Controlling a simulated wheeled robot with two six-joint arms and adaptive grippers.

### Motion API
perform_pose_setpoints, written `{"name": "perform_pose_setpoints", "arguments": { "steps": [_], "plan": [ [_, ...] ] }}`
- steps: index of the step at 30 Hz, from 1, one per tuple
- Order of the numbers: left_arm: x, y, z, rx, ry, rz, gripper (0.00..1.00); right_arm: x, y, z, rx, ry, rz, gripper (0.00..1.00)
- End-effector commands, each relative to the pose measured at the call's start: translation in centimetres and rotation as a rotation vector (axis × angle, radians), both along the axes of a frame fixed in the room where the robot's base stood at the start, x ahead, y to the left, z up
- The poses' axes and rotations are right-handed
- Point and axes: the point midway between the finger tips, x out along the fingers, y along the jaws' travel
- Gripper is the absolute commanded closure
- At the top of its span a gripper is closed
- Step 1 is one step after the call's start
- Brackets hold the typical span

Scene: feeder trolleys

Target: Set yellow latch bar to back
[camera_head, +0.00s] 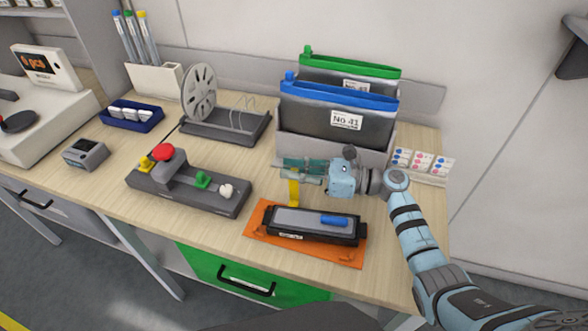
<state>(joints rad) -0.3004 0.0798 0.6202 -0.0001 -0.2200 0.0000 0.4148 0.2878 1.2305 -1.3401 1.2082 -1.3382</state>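A narrow yellow bar (294,192) stands just behind the left end of a black tray-like device (278,236) on the table. My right gripper (298,168) comes in from the right, its tip end directly over the top of the yellow bar. The gripper hides the bar's upper end, and I cannot tell whether they touch or whether the fingers are open. A smaller yellow piece (146,163) sits at the left end of a dark grey control box (183,198). My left gripper is not in view.
An orange mat (348,257) lies under the black device, which carries a blue piece (334,220). A grey bin (330,150) with blue- and green-topped folders stands behind the gripper. A reel holder (228,126) is at the back. Bare tabletop lies around the control box.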

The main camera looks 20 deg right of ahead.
Motion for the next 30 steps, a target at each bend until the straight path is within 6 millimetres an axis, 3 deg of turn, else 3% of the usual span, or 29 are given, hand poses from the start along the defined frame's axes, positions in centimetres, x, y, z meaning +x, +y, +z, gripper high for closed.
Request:
{"name": "perform_pose_setpoints", "arguments": {
  "steps": [8, 14, 21, 22, 25, 30],
  "plan": [
    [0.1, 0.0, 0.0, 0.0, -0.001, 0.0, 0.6, 0.0, 0.0, 0.0, 0.0, 0.0, 0.0, 1.0],
    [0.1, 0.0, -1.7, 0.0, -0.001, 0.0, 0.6, -0.7, 0.4, 0.0, -0.041, -0.085, 0.006, 1.0],
    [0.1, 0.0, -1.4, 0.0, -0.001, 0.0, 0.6, -0.8, 0.4, 0.4, -0.047, -0.094, 0.007, 1.0],
    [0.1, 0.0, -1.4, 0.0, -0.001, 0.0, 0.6, -0.8, 0.4, 0.4, -0.047, -0.094, 0.007, 0.82],
    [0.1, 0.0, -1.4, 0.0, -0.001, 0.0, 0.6, -0.8, 0.4, 0.4, -0.046, -0.095, 0.007, 0.66],
    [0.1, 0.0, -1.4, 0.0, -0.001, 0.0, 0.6, -0.8, 0.4, 0.4, -0.046, -0.095, 0.007, 0.65]
  ]
}}
